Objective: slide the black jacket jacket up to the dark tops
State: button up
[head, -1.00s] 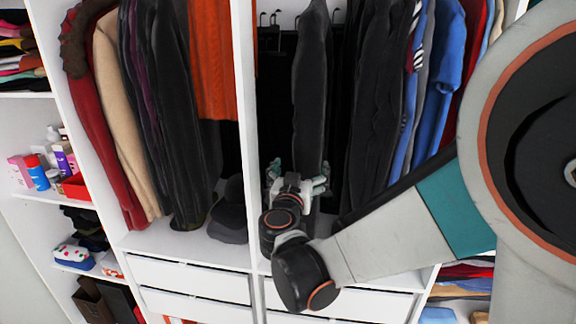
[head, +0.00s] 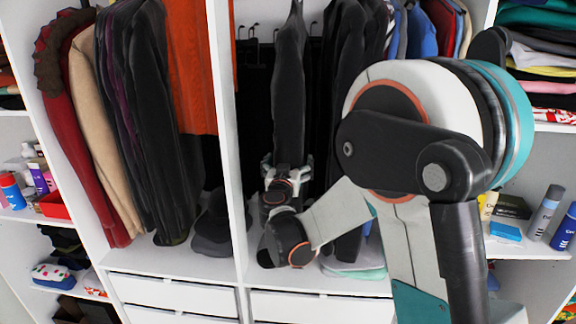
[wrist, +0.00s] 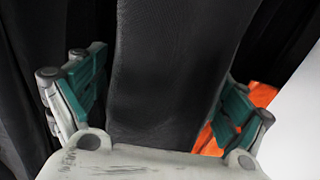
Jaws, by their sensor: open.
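The black jacket (head: 290,90) hangs alone from the rail in the middle compartment, a long narrow dark shape seen edge-on. The dark tops (head: 346,75) hang to its right, with a gap between. My gripper (head: 287,165) is at the jacket's lower part. In the wrist view my gripper (wrist: 160,100) is open, with one teal-padded finger on each side of the jacket (wrist: 175,70). The jacket stands between the fingers, and the fingers do not appear closed on it. The jacket's lower end is hidden behind the gripper.
A white upright divider (head: 224,110) stands left of the jacket. Beyond it hang an orange garment (head: 188,70) and dark clothes. Bare hooks (head: 252,33) show on the rail. White drawers (head: 320,306) are below. My arm covers much of the right side.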

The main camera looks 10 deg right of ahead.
jog(key=c, duration=1.8)
jog(key=shift+s+d, duration=0.1)
jog(key=shift+d, duration=0.15)
jog(key=shift+d, duration=0.1)
jog(key=o, duration=1.8)
jog(key=v, duration=1.2)
